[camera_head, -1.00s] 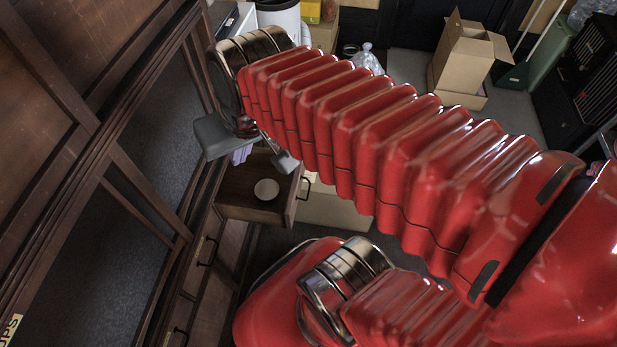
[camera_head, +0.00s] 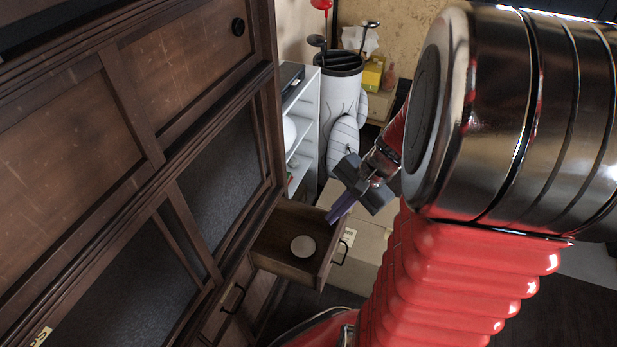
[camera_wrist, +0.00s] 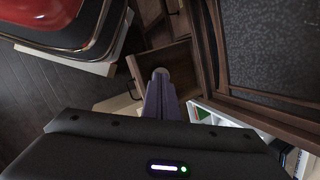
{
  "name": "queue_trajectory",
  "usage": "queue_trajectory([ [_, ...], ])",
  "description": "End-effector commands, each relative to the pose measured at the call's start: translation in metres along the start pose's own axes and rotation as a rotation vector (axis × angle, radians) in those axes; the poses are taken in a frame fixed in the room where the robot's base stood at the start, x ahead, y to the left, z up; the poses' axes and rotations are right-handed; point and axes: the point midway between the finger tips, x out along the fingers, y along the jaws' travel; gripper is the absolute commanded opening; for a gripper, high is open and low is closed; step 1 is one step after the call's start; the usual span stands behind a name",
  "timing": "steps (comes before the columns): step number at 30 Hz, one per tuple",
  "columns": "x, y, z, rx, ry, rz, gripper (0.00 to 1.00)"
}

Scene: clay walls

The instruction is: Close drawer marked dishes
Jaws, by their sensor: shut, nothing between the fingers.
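An open wooden drawer (camera_head: 288,271) sticks out of the dark wooden cabinet and holds a small round white dish (camera_head: 303,246). Its front has a dark handle (camera_head: 340,252) and a pale label (camera_head: 349,238); the label's text is too small to read. The drawer also shows in the wrist view (camera_wrist: 170,58), with its handle (camera_wrist: 133,89) at the left. My gripper (camera_head: 333,216) is shut and empty, its purple fingers beside the far end of the drawer front. I cannot tell whether they touch it. In the wrist view the fingers (camera_wrist: 160,84) overlap part of the drawer and dish.
Another drawer handle (camera_head: 233,297) is on the cabinet nearer to me. A pale box (camera_head: 362,248) lies beyond the drawer front.

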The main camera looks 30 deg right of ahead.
Motion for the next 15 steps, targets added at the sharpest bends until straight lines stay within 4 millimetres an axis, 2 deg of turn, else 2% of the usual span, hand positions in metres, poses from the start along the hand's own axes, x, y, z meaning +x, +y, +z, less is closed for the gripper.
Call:
queue_trajectory([
  [3, 0.011, 0.015, -0.024, 0.152, -0.038, -0.033, 0.0],
  [15, 0.043, 0.073, -0.094, 0.652, -0.152, -0.176, 0.0],
])
